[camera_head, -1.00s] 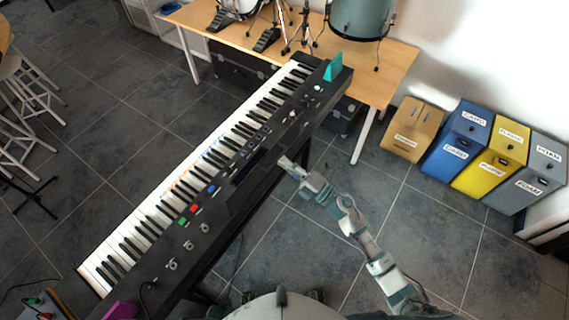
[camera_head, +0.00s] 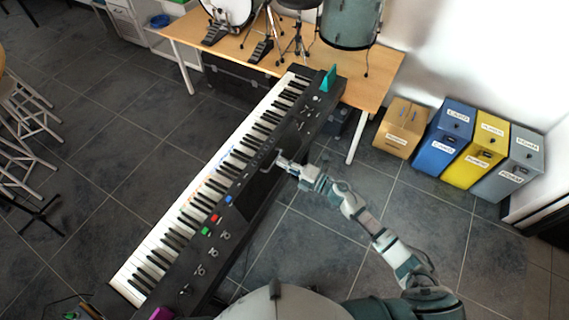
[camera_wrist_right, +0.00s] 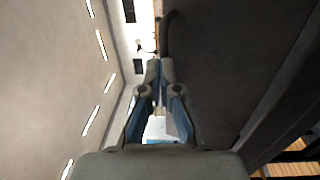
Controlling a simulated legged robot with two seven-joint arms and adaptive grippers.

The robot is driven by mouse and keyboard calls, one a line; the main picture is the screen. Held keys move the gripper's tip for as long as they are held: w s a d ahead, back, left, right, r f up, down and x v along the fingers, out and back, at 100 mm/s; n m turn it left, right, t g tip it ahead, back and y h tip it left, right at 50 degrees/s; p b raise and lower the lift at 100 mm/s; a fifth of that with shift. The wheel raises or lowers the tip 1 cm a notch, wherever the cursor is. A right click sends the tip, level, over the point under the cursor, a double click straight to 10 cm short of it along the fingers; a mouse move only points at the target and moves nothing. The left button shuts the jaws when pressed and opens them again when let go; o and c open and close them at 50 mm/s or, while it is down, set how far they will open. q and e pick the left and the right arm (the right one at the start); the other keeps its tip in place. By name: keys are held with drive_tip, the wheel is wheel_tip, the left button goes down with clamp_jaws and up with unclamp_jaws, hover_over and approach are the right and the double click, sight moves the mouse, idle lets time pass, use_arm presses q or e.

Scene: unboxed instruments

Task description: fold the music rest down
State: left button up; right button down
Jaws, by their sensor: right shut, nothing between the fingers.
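The black digital piano (camera_head: 215,262) stretches diagonally across the head view, with white and black keys along its left side. My right gripper (camera_head: 278,160) is shut and empty, at the right edge of the piano's control panel near mid-length. I cannot clearly make out the music rest against the black body. In the right wrist view a large dark surface (camera_wrist_right: 225,60) fills the right side, beside the shut fingertips (camera_wrist_right: 160,68); I cannot tell whether it is the rest or the piano body. Contact cannot be told. My left gripper is not in view.
A teal piece (camera_head: 328,79) stands at the piano's far end and a magenta one (camera_head: 161,313) at its near end. A wooden table (camera_head: 385,72) with drums is behind. Several bins, including a yellow one (camera_head: 480,155), stand at the right. Floor right of the piano is open.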

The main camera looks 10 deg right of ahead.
sight(269, 155)
drive_tip(key=x, duration=0.4)
drive_tip(key=shift+s+a+r, duration=0.1)
drive_tip(key=shift+s+a, duration=0.05)
drive_tip(key=shift+a, duration=0.2)
drive_tip(key=shift+w+a, duration=0.3)
drive_tip(key=shift+w, duration=0.3)
drive_tip(key=shift+w+a+f+p, duration=0.45)
drive_tip(key=shift+w, duration=0.25)
drive_tip(key=w+a+f, duration=0.1)
drive_tip(key=w+a+f+g+h+p, duration=0.1)
drive_tip(key=a, duration=0.1)
drive_tip(key=w+a+f+h, duration=0.1)
drive_tip(key=a+f, duration=0.1)
drive_tip(key=shift+w+g, duration=0.15)
drive_tip(key=shift+g, duration=0.15)
drive_tip(key=shift+w+a+f+p, duration=0.15)
drive_tip(key=shift+a+f+p, duration=0.15)
drive_tip(key=shift+f, duration=0.25)
drive_tip(key=shift+w+a+f, duration=0.1)
drive_tip(key=shift+a+f, duration=0.15)
drive_tip(key=shift+a, duration=0.15)
drive_tip(key=shift+a+f, duration=0.2)
drive_tip(key=shift+a, duration=0.1)
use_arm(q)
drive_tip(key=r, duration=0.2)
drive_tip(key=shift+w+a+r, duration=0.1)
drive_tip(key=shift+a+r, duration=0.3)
use_arm(e)
drive_tip(key=shift+w, duration=0.1)
